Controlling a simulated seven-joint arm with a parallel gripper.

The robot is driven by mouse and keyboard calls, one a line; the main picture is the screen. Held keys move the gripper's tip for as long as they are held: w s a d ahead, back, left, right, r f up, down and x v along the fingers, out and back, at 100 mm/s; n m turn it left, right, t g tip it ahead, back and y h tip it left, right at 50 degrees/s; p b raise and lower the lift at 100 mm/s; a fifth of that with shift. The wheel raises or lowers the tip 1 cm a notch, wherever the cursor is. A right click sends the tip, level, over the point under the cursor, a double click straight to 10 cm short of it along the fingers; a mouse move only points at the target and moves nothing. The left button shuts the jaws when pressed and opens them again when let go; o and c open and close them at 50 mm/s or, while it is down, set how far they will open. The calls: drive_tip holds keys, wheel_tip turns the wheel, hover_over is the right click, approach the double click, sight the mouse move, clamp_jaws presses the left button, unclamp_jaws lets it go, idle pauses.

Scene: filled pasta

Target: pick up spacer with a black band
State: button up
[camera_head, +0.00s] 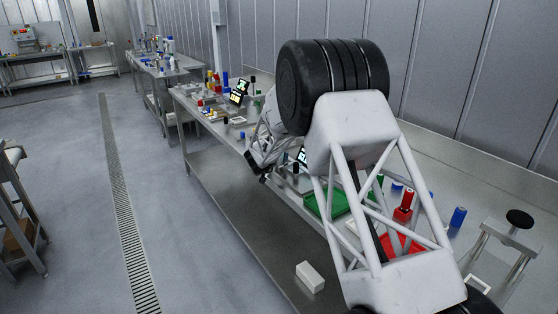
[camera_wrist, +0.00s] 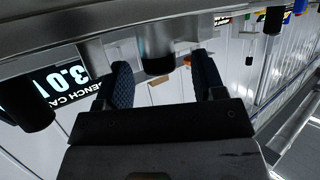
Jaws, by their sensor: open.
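My gripper (camera_wrist: 163,66) shows in the wrist view with its two dark padded fingers apart. A dark cylindrical piece (camera_wrist: 158,64), which looks like the black-banded spacer, stands in the gap between the fingertips. I see room on both sides of it, and no finger clearly touches it. The view is tilted and its far end runs into a grey surface. In the head view my gripper (camera_head: 257,168) is small, at the bench's front edge beyond my arm. The spacer cannot be made out there.
A black cylinder (camera_wrist: 27,102) and a lit display (camera_wrist: 66,84) lie left of my gripper in the wrist view. Another dark cylinder (camera_wrist: 272,20) is at upper right. In the head view a green tray (camera_head: 328,204), a red tray (camera_head: 400,246) and a blue cylinder (camera_head: 458,217) are on the bench.

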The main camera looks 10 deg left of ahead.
drive_tip(key=c, duration=1.1)
drive_tip(key=shift+r, duration=0.15)
drive_tip(key=shift+r, duration=1.45)
drive_tip(key=shift+s+d+r, duration=0.1)
drive_tip(key=shift+s+r, duration=0.15)
drive_tip(key=s+d, duration=0.3)
drive_tip(key=s, duration=0.4)
drive_tip(key=s+d+r, duration=0.1)
drive_tip(key=s+d, duration=0.1)
drive_tip(key=s, duration=0.5)
drive_tip(key=shift+s+d+r, duration=0.15)
drive_tip(key=shift+d, duration=0.25)
